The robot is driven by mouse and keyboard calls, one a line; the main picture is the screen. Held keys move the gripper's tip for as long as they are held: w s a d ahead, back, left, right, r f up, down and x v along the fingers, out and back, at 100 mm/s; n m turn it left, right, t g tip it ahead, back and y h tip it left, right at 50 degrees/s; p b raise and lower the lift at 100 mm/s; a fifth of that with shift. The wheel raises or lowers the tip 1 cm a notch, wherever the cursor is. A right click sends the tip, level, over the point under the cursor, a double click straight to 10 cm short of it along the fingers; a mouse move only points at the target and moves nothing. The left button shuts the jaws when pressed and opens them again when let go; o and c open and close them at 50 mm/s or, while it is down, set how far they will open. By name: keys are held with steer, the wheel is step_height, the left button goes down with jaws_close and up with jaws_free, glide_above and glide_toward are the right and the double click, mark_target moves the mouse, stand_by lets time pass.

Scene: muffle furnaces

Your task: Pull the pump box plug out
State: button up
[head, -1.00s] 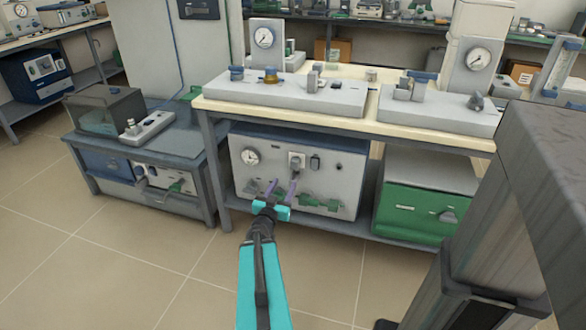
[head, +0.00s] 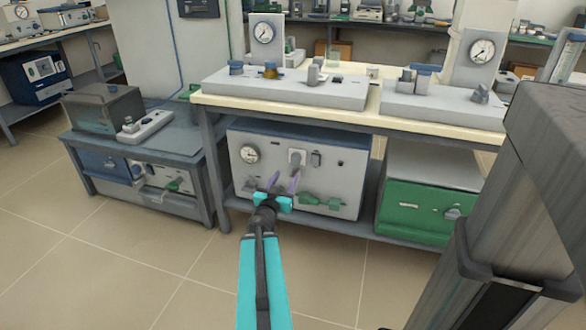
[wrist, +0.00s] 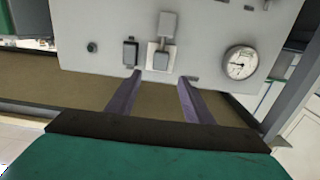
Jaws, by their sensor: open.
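The pump box (head: 258,185) is a pale panel unit on the lower shelf of the middle bench. Its grey plug (head: 297,157) sits in a socket on the upper middle of the front. My gripper (head: 285,178) is open and empty in front of the panel, with its two purple fingers pointing at it, just below the plug in the head view. In the wrist view, the plug (wrist: 161,60) on its pale plate lies between and beyond the fingertips of my gripper (wrist: 159,76). The fingers do not visibly touch it.
A round gauge (head: 249,154) and a dark switch (head: 316,159) flank the plug. Green fittings (head: 318,201) stick out below. The bench top (head: 400,121) overhangs the box. A green unit (head: 415,205) stands to the right, and a low cart (head: 150,160) to the left.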

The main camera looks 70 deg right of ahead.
mark_target(295, 161)
steer(key=shift+d+f+b, duration=0.15)
steer(key=shift+d+b, duration=0.05)
steer(key=shift+b, duration=0.35)
steer(key=shift+w+d+b, duration=0.15)
steer(key=shift+d+b, duration=0.65)
steer(key=shift+d, duration=2)
steer(key=shift+w+d+b, duration=0.15)
steer(key=shift+d+b, duration=0.6)
steer(key=shift+d, duration=2.05)
jaws_close()
